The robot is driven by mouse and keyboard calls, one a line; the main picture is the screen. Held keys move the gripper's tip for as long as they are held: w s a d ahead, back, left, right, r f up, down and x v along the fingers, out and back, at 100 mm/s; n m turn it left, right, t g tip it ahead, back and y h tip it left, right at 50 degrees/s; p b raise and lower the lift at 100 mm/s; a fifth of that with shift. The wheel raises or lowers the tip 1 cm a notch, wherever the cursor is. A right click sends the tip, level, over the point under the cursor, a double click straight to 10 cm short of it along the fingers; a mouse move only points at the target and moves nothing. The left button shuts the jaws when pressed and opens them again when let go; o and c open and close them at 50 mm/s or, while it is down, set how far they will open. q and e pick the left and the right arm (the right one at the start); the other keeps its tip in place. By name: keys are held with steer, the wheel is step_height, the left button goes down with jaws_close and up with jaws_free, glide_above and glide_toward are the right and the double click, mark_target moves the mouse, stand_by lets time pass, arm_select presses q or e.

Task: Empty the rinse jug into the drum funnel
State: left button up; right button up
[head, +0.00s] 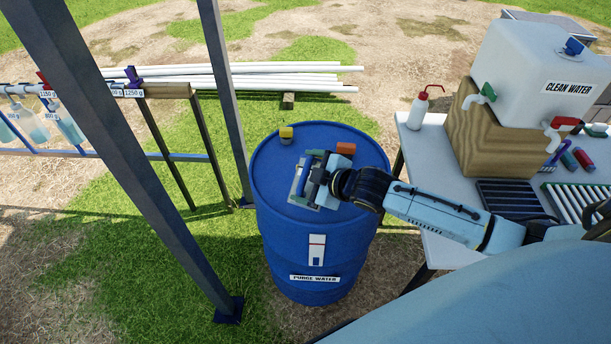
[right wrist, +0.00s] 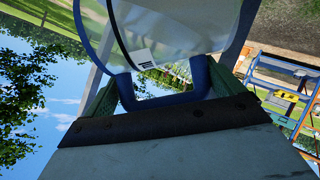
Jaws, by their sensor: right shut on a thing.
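The blue purge water drum (head: 315,250) stands upright in the middle of the head view. My right gripper (head: 318,180) is over the drum's lid, shut on the blue handle of the rinse jug (head: 298,192). In the right wrist view the jug's clear body (right wrist: 185,30) and its blue handle (right wrist: 165,104) show close up, with the handle between the green fingers. The gripper hides much of the jug from above. I cannot make out the funnel, the jug's tilt or any water in it. My left gripper is not in view.
A yellow piece (head: 286,135) and an orange piece (head: 345,149) show at the drum's top. A white table (head: 440,150) with a clean water tank (head: 530,75) and a wash bottle (head: 420,108) stands at right. Metal posts (head: 130,150) rise left of the drum. White pipes (head: 260,83) lie behind.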

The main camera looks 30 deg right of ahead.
mark_target(315, 159)
steer(key=shift+w+d+r+m+g+y, duration=0.3)
steer(key=shift+w+d+r+m, duration=0.1)
steer(key=shift+r, duration=0.1)
steer(key=shift+w+d+r+m+g+y+b, duration=0.3)
steer(key=shift+d+r+m+g+y+b, duration=0.1)
steer(key=shift+d+b, duration=0.1)
steer(key=shift+w+d+r+m+g, duration=0.3)
steer(key=shift+r, duration=0.15)
steer(key=shift+w+d+r+y+b, duration=0.1)
steer(key=shift+w+d+y+b, duration=0.2)
steer(key=shift+y+b, duration=0.3)
steer(key=shift+w+d+r+m+g+b, duration=0.2)
steer(key=shift+m+g+b, duration=0.2)
steer(key=shift+b, duration=0.2)
steer(key=shift+c, duration=1.1)
steer(key=shift+w+d+r+m+g+y+b, duration=0.4)
steer(key=shift+w+d+r+m+y+b, duration=0.3)
steer(key=shift+b, duration=0.65)
steer(key=shift+w+d+r+m+g+y+b, duration=0.45)
steer(key=shift+d+b, duration=0.35)
steer(key=shift+b, duration=0.55)
steer(key=shift+r, duration=0.15)
